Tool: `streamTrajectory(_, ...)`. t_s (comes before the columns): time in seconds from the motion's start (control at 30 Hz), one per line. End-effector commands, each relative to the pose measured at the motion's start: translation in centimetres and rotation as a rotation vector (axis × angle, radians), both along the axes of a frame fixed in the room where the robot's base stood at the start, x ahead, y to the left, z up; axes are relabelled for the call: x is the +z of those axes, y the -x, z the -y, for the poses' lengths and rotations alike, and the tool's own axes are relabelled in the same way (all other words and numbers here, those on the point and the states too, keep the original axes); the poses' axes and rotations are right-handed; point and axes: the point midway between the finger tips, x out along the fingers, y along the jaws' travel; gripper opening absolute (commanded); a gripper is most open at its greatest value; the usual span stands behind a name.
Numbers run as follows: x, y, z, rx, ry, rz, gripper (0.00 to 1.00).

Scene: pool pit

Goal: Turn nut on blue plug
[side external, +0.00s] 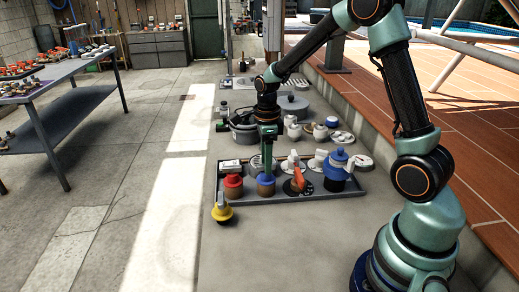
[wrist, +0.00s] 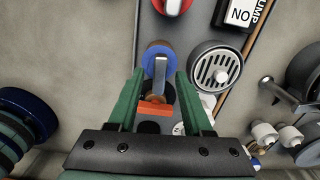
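The blue plug (side external: 266,186) stands upright in the grey tray, between a red plug (side external: 233,184) and an orange-handled valve (side external: 297,182). In the wrist view the blue plug (wrist: 150,63) shows a blue top with a brownish rim and a grey bar across it. My gripper (side external: 267,169) points down over the plug. In the wrist view my gripper (wrist: 160,75) has its two green fingers apart, one on each side of the grey bar. I cannot tell whether either finger touches the plug.
The tray (side external: 300,197) also holds a large blue-topped container (side external: 336,165). A yellow plug (side external: 222,211) stands outside its front left corner. A round grate (wrist: 215,70) lies right of the fingers in the wrist view. A grey tub (side external: 243,133) stands behind. The floor in front is clear.

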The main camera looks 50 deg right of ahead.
Motion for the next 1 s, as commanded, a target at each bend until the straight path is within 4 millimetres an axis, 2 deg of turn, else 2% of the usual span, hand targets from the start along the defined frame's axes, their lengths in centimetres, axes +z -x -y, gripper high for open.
streamTrajectory(0.27,0.7,0.0,0.0,0.0,0.001,0.001,0.5)
streamTrajectory(0.37,2.1,-0.1,0.0,0.0,0.001,0.003,0.5)
streamTrajectory(0.73,9.4,-0.1,0.0,0.0,0.001,0.004,0.5)
streamTrajectory(1.0,11.9,0.0,0.0,0.0,0.001,0.001,0.5)
